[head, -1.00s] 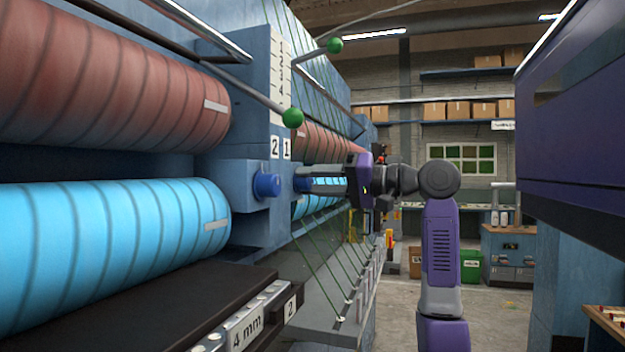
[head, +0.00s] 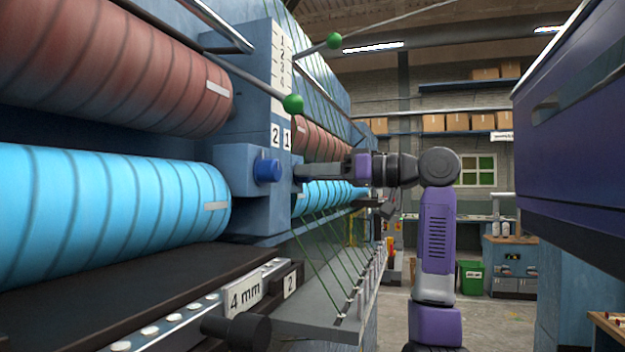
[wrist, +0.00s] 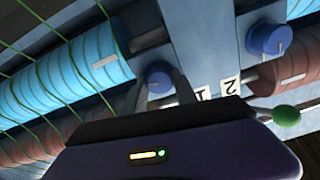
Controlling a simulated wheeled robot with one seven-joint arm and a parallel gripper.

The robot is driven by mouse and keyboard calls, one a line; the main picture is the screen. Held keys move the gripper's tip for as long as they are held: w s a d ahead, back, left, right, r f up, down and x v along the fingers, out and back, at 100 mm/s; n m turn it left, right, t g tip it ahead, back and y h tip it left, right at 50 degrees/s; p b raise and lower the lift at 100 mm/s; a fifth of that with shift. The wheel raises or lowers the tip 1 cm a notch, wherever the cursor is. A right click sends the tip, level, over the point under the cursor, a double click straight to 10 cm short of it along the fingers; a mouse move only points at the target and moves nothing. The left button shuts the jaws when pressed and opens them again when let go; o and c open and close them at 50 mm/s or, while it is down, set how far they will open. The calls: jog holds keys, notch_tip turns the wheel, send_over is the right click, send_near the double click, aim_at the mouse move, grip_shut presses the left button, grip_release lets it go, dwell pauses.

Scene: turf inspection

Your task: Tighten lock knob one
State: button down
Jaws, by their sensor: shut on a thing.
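Lock knob one is a blue round knob (wrist: 158,76) beside the label "1" (wrist: 201,94) in the wrist view. My gripper (wrist: 161,88) has one finger on each side of it and is shut on it. In the head view my gripper (head: 305,171) reaches left to the machine's blue end block, and its fingers largely hide knob one. The blue knob by the label "2" (head: 275,139) is the other lock knob (head: 267,170). It stands free to the left, and it also shows at the upper right of the wrist view (wrist: 268,40).
Red rollers (head: 110,70) and bright blue rollers (head: 100,210) flank the block. Green-ball levers (head: 293,104) stick out above my gripper. Taut green cords (head: 335,250) run below the arm. A purple cabinet (head: 590,140) hangs at the right; floor between is open.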

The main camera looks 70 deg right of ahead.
jog(key=n+b, duration=0.6)
jog(key=n, duration=1.5)
jog(key=shift+a, duration=0.1)
jog(key=shift+r+n, duration=0.1)
jog(key=shift+n, duration=0.2)
jog(key=c, duration=1)
grip_release()
jog(key=shift+o, duration=0.2)
jog(key=s+b, duration=0.2)
jog(key=s, duration=0.6)
jog(key=shift+d, duration=0.3)
